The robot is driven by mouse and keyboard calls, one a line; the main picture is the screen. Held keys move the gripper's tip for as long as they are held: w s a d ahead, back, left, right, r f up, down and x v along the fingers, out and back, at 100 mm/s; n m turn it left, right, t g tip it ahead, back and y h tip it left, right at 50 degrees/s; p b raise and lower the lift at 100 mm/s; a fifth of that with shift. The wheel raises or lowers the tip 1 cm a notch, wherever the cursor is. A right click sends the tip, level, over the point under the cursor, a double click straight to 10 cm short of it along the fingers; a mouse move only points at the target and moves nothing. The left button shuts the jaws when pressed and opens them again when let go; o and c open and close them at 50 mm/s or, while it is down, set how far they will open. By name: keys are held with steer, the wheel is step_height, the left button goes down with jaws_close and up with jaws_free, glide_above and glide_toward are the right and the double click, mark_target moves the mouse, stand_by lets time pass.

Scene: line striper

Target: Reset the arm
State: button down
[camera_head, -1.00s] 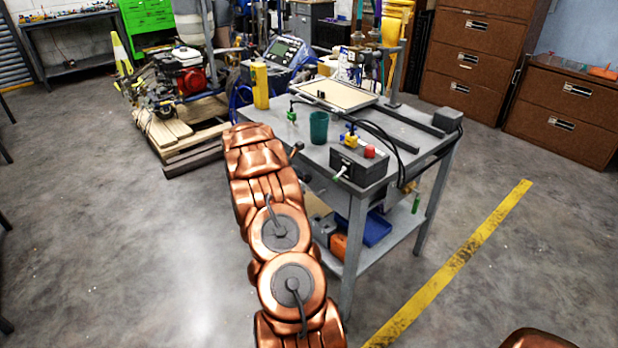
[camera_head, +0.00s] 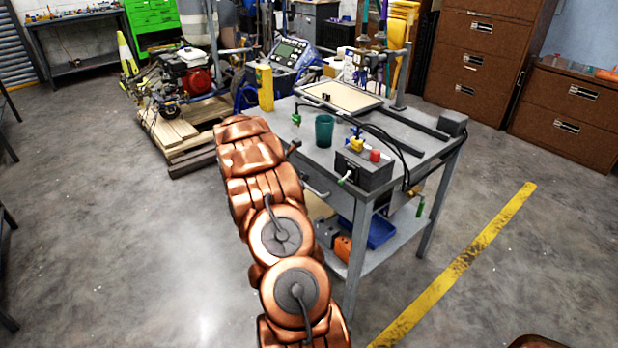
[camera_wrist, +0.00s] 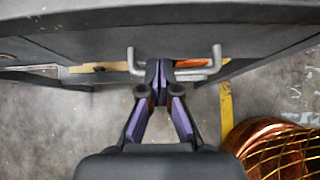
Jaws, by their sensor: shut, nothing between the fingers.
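My copper arm (camera_head: 275,230) reaches up from the bottom of the head view, along the left side of the grey metal table (camera_head: 405,193). My gripper (camera_wrist: 157,78) shows in the wrist view, its dark and purple fingers brought together with nothing between them. In the head view the gripper is hidden behind my arm.
On the table are a green cup (camera_head: 324,130), a yellow bottle (camera_head: 265,87), a control box (camera_head: 363,170) and a framed tray (camera_head: 342,96). An engine machine (camera_head: 185,80) stands on a pallet behind left. Brown cabinets (camera_head: 475,55) stand behind right. Floor left of my arm is clear.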

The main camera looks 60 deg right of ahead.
steer(key=p+v, duration=0.1)
steer(key=v, duration=0.4)
steer(key=shift+w+a+f, duration=0.1)
steer(key=shift+w+a, duration=0.05)
steer(key=shift+w, duration=0.05)
steer(key=s+a+r+m+y+p, duration=0.1)
steer(key=s+a+r+m, duration=0.3)
steer(key=a, duration=0.6)
steer(key=a+r+m+t+y+p, duration=0.1)
steer(key=a+r+m, duration=0.1)
steer(key=a+r, duration=0.6)
steer(key=s+a+r+m+y+p, duration=0.1)
steer(key=s+a+r+m+y, duration=0.2)
steer(key=a, duration=0.8)
steer(key=s+a+r+m+y+p, duration=0.1)
steer(key=s+a+r+m+y, duration=0.1)
steer(key=s+a, duration=0.7)
steer(key=s+a+r+m+y+p, duration=0.2)
steer(key=s+a, duration=0.8)
steer(key=a, duration=0.7)
steer(key=shift+a+r+m, duration=0.25)
steer(key=shift+r+m, duration=0.15)
steer(key=shift+m, duration=0.1)
